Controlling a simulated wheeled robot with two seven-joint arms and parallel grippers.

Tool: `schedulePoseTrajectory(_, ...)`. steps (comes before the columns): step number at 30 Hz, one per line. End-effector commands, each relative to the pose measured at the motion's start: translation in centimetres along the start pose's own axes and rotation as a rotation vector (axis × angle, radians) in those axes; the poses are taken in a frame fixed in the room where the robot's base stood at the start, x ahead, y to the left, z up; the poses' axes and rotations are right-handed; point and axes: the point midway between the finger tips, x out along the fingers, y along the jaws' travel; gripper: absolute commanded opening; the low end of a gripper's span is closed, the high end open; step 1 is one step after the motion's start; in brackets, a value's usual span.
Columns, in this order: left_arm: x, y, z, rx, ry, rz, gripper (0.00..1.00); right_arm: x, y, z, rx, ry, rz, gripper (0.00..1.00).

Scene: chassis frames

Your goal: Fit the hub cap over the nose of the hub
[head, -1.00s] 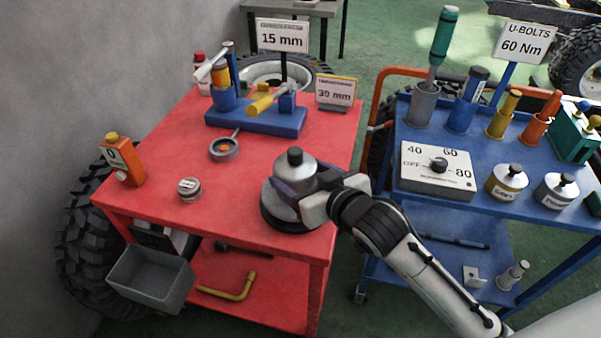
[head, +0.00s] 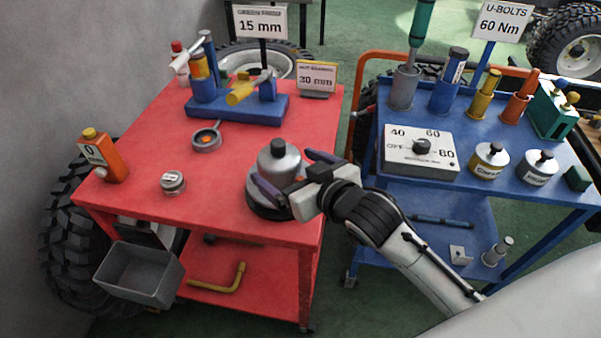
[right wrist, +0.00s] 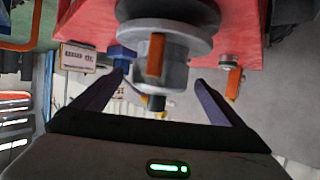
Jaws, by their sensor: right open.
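The hub (head: 267,212) stands on the red table near its right front edge, with a dark round base. The hub cap (head: 279,165), a grey metal dome with a black knob on top, sits upright over the hub; the nose is hidden under it. My left gripper is not in view.
On the red table (head: 140,150) are a small round tin (head: 173,182), a ring-shaped tool (head: 207,139), an orange bottle (head: 104,156) and a blue tool block (head: 237,106). A blue cart (head: 390,190) with a control box (head: 420,150) stands to the right.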

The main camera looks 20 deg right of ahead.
Motion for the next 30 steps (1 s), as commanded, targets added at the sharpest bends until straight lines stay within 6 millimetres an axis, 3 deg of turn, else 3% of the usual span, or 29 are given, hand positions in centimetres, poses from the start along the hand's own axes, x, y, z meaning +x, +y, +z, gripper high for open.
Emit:
schedulePoseTrajectory(6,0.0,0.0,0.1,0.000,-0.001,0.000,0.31,-4.6,0.0,0.1,-0.001,0.000,-0.001,0.93)
schedulePoseTrajectory(12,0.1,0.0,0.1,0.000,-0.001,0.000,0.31,-7.6,0.0,0.0,-0.001,0.001,0.000,0.93)
schedulePoseTrajectory(18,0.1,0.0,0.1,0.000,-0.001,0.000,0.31,-8.6,0.0,0.0,-0.001,0.002,0.000,0.93)
schedulePoseTrajectory(30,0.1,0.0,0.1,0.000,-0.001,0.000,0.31,-8.6,0.0,-0.1,-0.001,0.002,0.000,0.93)
